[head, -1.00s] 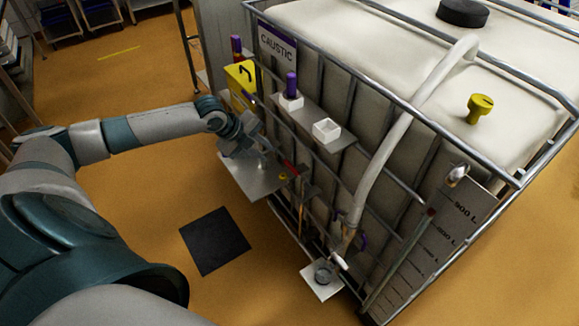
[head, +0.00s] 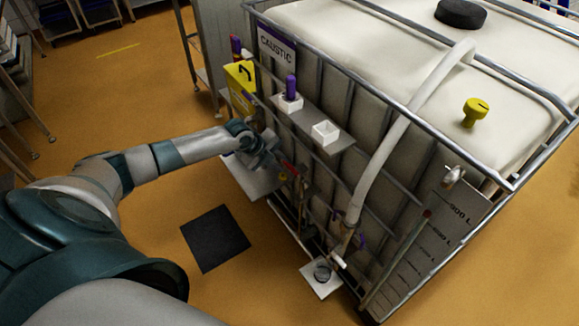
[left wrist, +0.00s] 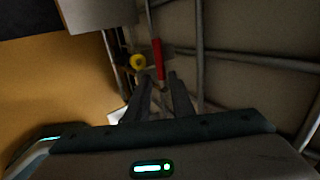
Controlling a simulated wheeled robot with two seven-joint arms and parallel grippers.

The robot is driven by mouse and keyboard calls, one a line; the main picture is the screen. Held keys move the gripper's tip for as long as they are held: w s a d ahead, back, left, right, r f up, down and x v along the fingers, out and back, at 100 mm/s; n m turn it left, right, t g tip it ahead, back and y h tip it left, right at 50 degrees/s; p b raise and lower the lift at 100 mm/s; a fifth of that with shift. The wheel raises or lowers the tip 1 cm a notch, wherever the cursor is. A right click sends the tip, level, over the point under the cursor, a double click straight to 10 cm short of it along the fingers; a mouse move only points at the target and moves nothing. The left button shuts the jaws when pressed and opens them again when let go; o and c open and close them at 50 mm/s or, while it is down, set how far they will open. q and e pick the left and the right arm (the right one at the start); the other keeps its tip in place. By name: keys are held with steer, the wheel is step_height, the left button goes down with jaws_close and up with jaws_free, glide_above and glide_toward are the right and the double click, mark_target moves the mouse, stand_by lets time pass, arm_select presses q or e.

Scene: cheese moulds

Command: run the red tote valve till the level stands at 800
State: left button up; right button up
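The caustic tote (head: 385,50) is a white tank in a metal cage. Its red valve handle (head: 287,171) is low on the near face, partly hidden by my left gripper (head: 277,163). In the left wrist view the red handle (left wrist: 158,58) stands just beyond the fingertips of my left gripper (left wrist: 160,78), roughly in line with the gap. The fingers are apart with nothing visibly held; contact with the handle cannot be told. The level scale (head: 425,250) at the tote's right shows 900 L near its top; the level itself is not clear. My right gripper is out of view.
A shelf (head: 335,140) with white cups and a purple-topped item juts above the valve. A thick white hose (head: 385,150) runs down the cage. A metal plate (head: 250,178) sticks out below my gripper. A yellow knob (left wrist: 137,62) sits left of the handle. A dark mat (head: 215,238) lies on the floor.

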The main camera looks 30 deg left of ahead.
mark_target(293, 170)
arm_select(q)
steer(key=shift+p+x, duration=0.3)
steer(key=shift+x, duration=3)
jaws_close()
